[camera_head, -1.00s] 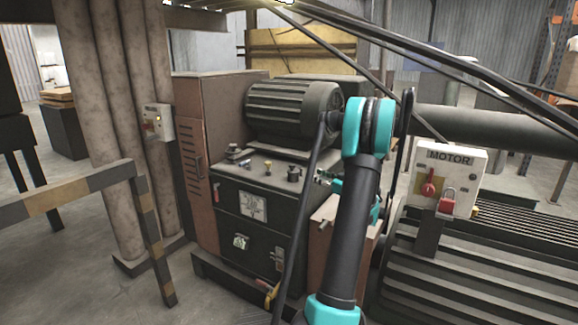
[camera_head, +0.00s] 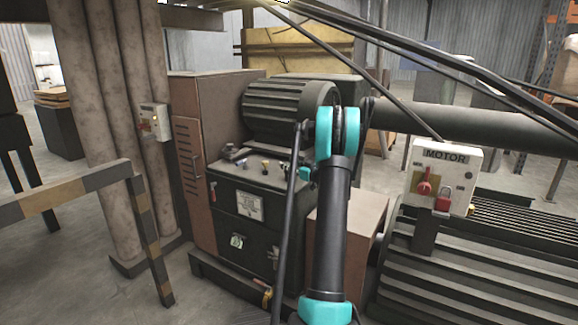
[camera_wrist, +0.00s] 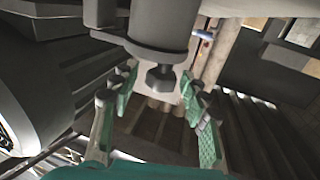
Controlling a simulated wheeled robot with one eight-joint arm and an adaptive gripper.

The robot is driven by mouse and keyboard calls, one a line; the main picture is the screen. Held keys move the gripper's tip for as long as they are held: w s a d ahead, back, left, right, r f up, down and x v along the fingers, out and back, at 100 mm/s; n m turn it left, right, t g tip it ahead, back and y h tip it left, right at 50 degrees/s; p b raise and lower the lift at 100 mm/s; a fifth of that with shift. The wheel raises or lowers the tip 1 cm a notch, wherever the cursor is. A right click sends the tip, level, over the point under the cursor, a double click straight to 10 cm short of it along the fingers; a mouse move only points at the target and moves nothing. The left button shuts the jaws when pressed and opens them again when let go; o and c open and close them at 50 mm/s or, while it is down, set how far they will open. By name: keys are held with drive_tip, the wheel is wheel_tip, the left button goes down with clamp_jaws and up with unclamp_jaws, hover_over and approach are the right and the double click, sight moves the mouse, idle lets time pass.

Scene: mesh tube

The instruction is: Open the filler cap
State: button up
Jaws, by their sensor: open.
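In the wrist view a dark round fitting (camera_wrist: 160,40) with a smaller faceted knob (camera_wrist: 161,77) sticks into the space between my fingers. It looks like a cap or plug, but I cannot tell for certain that it is the filler cap. My gripper (camera_wrist: 160,88) is open, with a green-padded finger on each side of the knob. I see no clear contact. In the head view my arm hides the gripper. Several small fittings (camera_head: 265,164) stand on top of the dark cabinet (camera_head: 262,212), too small to tell apart.
A ribbed motor (camera_head: 285,110) stands behind the cabinet top. A white MOTOR switch box (camera_head: 440,178) is at the right, above ribbed machinery. A striped barrier (camera_head: 65,192) and thick columns (camera_head: 125,130) are at the left. Dark hoses cross the upper right.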

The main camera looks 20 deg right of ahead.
drive_tip(key=shift+c, duration=0.2)
clamp_jaws()
idle(0.5)
